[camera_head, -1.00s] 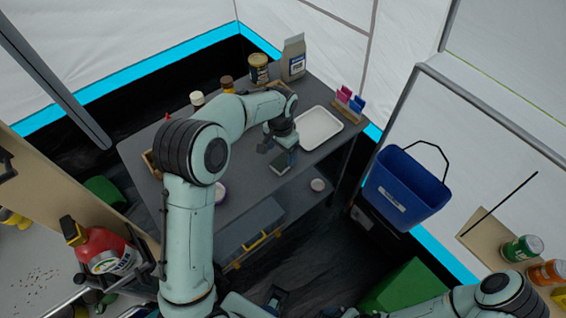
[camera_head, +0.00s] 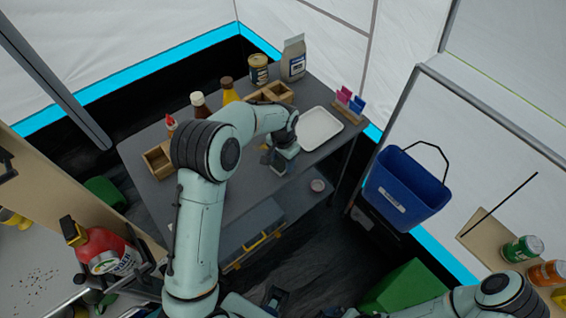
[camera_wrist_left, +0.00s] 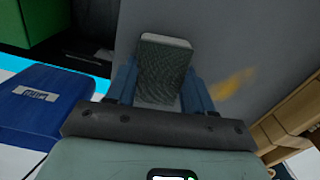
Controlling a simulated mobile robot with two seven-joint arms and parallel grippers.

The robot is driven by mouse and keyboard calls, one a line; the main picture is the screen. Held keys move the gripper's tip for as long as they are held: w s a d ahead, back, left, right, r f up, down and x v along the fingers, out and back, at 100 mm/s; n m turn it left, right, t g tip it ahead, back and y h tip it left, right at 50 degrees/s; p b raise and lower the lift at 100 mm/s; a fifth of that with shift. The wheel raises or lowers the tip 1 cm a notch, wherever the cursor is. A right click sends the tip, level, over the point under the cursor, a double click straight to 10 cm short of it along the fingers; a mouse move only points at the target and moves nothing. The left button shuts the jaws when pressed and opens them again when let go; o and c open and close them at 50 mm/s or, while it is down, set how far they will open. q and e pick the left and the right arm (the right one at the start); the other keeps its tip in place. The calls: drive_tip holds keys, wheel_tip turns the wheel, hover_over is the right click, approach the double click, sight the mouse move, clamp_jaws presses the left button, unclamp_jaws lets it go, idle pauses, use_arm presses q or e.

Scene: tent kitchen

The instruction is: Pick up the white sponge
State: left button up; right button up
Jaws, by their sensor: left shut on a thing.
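The sponge (camera_wrist_left: 163,70) shows in the left wrist view as a dark grey-green block with a pale top edge. My left gripper (camera_wrist_left: 160,88) is shut on it, one blue-grey finger on each side. In the head view my left gripper (camera_head: 277,163) is over the right part of the grey table (camera_head: 240,195), left of the white tray (camera_head: 320,128). There the sponge is small and largely hidden by the gripper, so its gap to the table is hard to tell. Of my right arm only links show at the lower right; its gripper is out of view.
A can (camera_head: 259,69) and paper bag (camera_head: 293,58) are at the far corner. A blue bin (camera_head: 408,187) is right.

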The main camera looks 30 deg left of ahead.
use_arm(q)
wheel_tip(320, 180, up, 20)
drive_tip(key=p, duration=0.2)
use_arm(e)
drive_tip(key=r, duration=0.1)
drive_tip(key=w+r, duration=0.1)
drive_tip(key=shift+w+r, duration=0.2)
drive_tip(key=shift+r, duration=0.1)
